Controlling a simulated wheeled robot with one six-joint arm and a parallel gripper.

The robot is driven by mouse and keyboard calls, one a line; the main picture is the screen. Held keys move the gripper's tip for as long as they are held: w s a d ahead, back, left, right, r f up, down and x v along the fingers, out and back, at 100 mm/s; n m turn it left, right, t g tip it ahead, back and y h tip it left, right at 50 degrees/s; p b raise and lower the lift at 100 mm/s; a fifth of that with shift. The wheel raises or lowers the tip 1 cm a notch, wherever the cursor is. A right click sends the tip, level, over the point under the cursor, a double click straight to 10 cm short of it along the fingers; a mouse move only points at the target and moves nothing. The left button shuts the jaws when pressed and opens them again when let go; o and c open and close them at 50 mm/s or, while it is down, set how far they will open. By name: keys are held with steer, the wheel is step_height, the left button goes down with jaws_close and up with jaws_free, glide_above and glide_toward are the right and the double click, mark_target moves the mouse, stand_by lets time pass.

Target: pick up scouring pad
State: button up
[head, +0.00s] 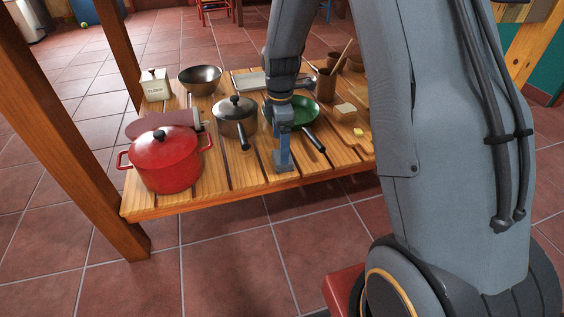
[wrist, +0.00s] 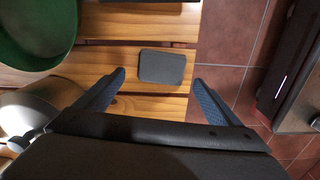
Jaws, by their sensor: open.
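The scouring pad (wrist: 162,66) is a flat dark grey rounded rectangle. In the wrist view it lies on a wooden slat near the table's edge. My gripper (wrist: 159,78) is open and empty, with its two blue fingers on either side of the pad in the picture. I cannot tell how high the fingertips are above the slat. In the head view my gripper (head: 284,165) points down over the front part of the table, and I cannot make out the pad there.
A green pan (wrist: 38,30) lies close to the pad; its dark handle (head: 315,139) points forward. A lidded steel pot (head: 235,116) and a red pot (head: 166,162) stand left on the slatted table (head: 230,177). Small blocks (head: 345,110) lie right. Tiled floor lies beyond the table edge.

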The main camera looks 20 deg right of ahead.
steer(key=shift+s+f+b, duration=0.2)
steer(key=shift+f+b, duration=1.75)
steer(key=shift+f, duration=0.65)
steer(key=c, duration=1.1)
steer(key=shift+c, duration=0.2)
steer(key=shift+r, duration=0.2)
steer(key=shift+r+p, duration=1.55)
steer(key=shift+r, duration=0.2)
steer(key=s+p, duration=0.6)
steer(key=s, duration=1.2)
steer(key=shift+p, duration=0.3)
steer(key=shift+f, duration=0.15)
